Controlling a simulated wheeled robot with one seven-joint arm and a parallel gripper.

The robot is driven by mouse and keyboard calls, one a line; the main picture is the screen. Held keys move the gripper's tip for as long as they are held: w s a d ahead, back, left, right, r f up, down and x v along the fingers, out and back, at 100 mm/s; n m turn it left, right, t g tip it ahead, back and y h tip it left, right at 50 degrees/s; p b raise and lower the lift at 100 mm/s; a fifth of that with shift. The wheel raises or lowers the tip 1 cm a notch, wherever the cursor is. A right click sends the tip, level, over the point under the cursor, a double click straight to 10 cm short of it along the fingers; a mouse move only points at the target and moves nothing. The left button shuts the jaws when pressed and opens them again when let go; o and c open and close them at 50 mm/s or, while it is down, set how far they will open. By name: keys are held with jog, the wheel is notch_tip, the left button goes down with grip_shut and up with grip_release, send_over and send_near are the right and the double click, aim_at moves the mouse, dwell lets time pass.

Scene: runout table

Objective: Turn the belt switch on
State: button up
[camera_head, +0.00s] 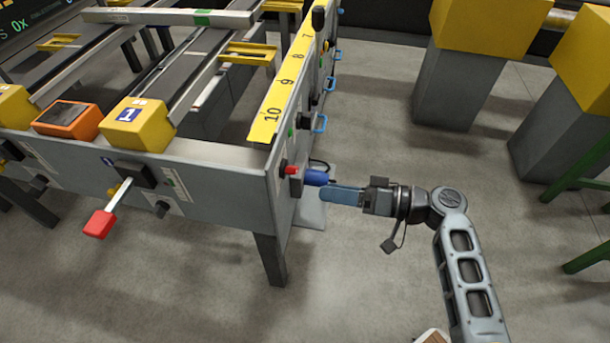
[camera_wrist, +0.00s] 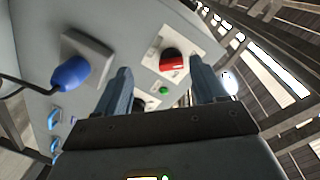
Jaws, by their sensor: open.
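On the table's end panel, the head view shows a small red control (camera_head: 291,170). In the wrist view it is a red switch (camera_wrist: 173,62) with a dark top on a pale plate, with a small green button or lamp (camera_wrist: 163,90) below. I cannot tell which way the switch is set. A dark part (camera_wrist: 147,104) below them is mostly hidden behind my gripper. My gripper (camera_head: 324,194) faces the panel from the right, its blue fingers close to it. In the wrist view my gripper (camera_wrist: 160,66) is open and empty, its fingers either side of the red switch's plate.
A blue plug (camera_head: 316,178) with a black cable juts from the panel close to my fingers. Blue handles (camera_head: 320,123) line the table's long side. A red-ended lever (camera_head: 98,224) sticks out at the front. Yellow-topped grey pedestals (camera_head: 455,85) stand right; open floor lies between.

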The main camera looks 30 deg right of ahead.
aim_at(297, 171)
jog(key=shift+n+y, duration=0.6)
jog(key=shift+y, duration=0.2)
jog(key=w+a, duration=0.1)
jog(key=w, duration=0.1)
jog(key=w+a+r, duration=0.1)
jog(key=w, duration=0.1)
jog(key=w+a+r, duration=0.1)
jog(key=w, duration=0.1)
jog(key=shift+w+a+r, duration=0.15)
jog(key=shift+w+a, duration=0.1)
jog(key=c, duration=1.1)
